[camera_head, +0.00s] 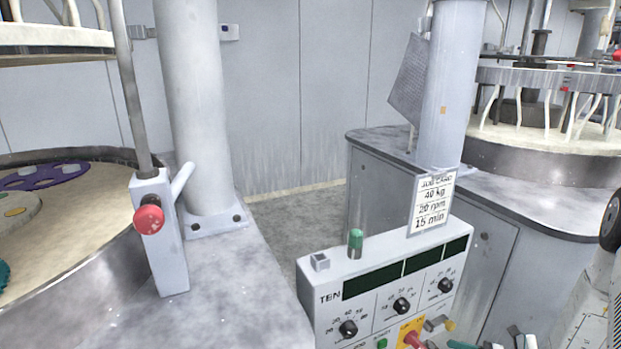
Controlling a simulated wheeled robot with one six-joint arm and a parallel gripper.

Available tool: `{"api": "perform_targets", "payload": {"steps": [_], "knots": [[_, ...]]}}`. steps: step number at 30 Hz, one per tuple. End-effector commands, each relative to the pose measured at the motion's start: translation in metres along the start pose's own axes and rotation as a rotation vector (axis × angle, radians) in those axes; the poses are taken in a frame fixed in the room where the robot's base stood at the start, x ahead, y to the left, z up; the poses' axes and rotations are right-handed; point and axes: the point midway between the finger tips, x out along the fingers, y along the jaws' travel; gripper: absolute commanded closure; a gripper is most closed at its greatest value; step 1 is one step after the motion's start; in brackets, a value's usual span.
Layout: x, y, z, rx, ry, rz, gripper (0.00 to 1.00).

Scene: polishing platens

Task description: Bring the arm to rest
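My gripper is not seen in this view, and I cannot tell its pose or what it holds. A grey control panel (326,329) marked "TEN" stands at the lower middle. It has dark displays, several black knobs (402,306), a green knob (356,242) on top and a red switch on a yellow plate (411,333). A card (432,203) above it reads 40 kg, 20 rpm, 15 min. Several small parts at the bottom edge are cut off.
A polishing platen (75,238) with coloured discs lies at left, beside a post with a red knob (149,219). A thick column (197,110) stands behind. Another machine (545,150) is at right. Bare floor (297,222) shows between the machines.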

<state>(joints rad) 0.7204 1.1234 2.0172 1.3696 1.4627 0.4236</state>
Motion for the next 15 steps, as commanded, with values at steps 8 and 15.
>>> {"api": "perform_targets", "payload": {"steps": [8,15], "knots": [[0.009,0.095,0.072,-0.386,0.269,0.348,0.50],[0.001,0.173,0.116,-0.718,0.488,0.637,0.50]]}}
